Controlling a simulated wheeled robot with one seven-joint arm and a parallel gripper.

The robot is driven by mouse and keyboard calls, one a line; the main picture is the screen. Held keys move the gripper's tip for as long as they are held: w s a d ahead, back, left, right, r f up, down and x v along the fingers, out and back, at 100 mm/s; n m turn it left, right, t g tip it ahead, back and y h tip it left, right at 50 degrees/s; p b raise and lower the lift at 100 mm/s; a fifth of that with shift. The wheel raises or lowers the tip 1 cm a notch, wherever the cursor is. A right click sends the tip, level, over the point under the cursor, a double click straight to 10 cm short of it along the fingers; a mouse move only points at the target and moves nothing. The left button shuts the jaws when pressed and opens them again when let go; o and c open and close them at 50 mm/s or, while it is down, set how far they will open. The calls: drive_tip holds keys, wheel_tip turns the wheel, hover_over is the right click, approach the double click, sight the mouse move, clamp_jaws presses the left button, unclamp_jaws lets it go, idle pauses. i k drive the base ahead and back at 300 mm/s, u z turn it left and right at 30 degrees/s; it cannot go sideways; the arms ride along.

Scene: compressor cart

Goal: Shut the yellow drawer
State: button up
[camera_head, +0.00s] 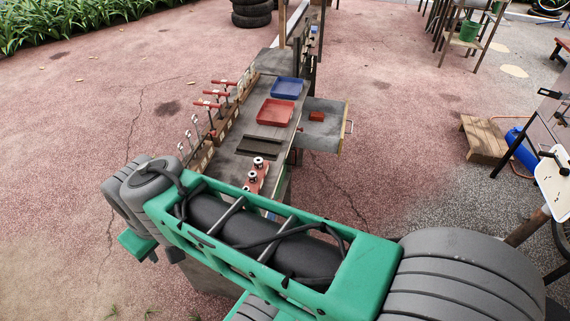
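One drawer (327,135) stands pulled out from the right side of the workbench in the head view. My gripper is not in view. My green and grey arm crosses the foreground and hides the near end of the bench.
On the bench (246,166) are a blue tray (287,88), a red tray (275,112) and a row of red-handled clamps (213,97). A wooden step (484,139) and a blue cylinder (520,144) stand further right. The paving right of the drawer is clear.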

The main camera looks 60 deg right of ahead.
sight(327, 135)
drive_tip(key=u, duration=1.6)
drive_tip(key=k, duration=1.95)
drive_tip(key=z, duration=2.35)
drive_tip(key=i, duration=2)
drive_tip(key=z, duration=0.6)
